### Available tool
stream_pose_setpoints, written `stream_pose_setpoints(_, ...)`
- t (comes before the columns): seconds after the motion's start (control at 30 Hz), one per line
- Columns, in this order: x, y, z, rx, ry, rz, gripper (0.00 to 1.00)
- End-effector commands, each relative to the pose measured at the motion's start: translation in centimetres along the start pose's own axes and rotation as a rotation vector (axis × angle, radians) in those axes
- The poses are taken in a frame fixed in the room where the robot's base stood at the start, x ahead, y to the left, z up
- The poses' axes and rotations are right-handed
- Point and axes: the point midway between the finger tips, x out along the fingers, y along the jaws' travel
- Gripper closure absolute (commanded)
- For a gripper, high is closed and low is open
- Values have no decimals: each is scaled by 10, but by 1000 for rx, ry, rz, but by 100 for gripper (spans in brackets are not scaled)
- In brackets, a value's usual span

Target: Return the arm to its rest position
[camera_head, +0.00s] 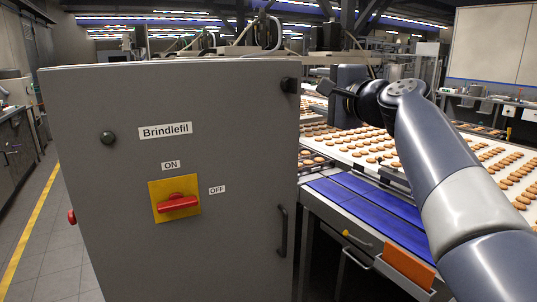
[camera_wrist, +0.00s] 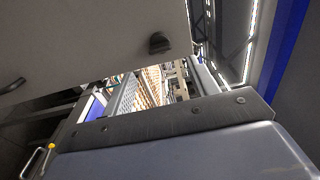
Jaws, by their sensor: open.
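My arm reaches in from the lower right in the head view, bent at a dark joint. My gripper (camera_head: 326,88) is at its far end, just right of the upper right corner of the grey cabinet (camera_head: 240,120). It looks small and dark, points left and is open, with nothing seen in it. I cannot tell the exact gap between it and the cabinet. In the wrist view the cabinet's grey face (camera_wrist: 80,40) fills the upper left, close by, with a black knob (camera_wrist: 160,42) on it.
The cabinet, labelled Brindlefil, has a red switch handle (camera_head: 177,203) lying level on a yellow plate, and a black door handle (camera_head: 281,231). Right of it are a blue-topped conveyor section (camera_head: 365,200) and belts with many biscuits (camera_head: 350,142). An orange panel (camera_head: 407,268) hangs below.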

Motion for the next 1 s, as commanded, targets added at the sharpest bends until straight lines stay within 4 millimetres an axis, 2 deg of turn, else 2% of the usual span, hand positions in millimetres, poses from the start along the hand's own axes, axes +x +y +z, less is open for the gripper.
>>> stream_pose_setpoints(0.1, -26, 2, 0, -2, 4, -1, 44)
stream_pose_setpoints(0.3, 18, -1, 1, 3, -5, 4, 44)
stream_pose_setpoints(0.67, 85, -2, 1, 2, -3, 2, 44)
stream_pose_setpoints(1.0, 85, -5, 0, 388, 1, 2, 44)
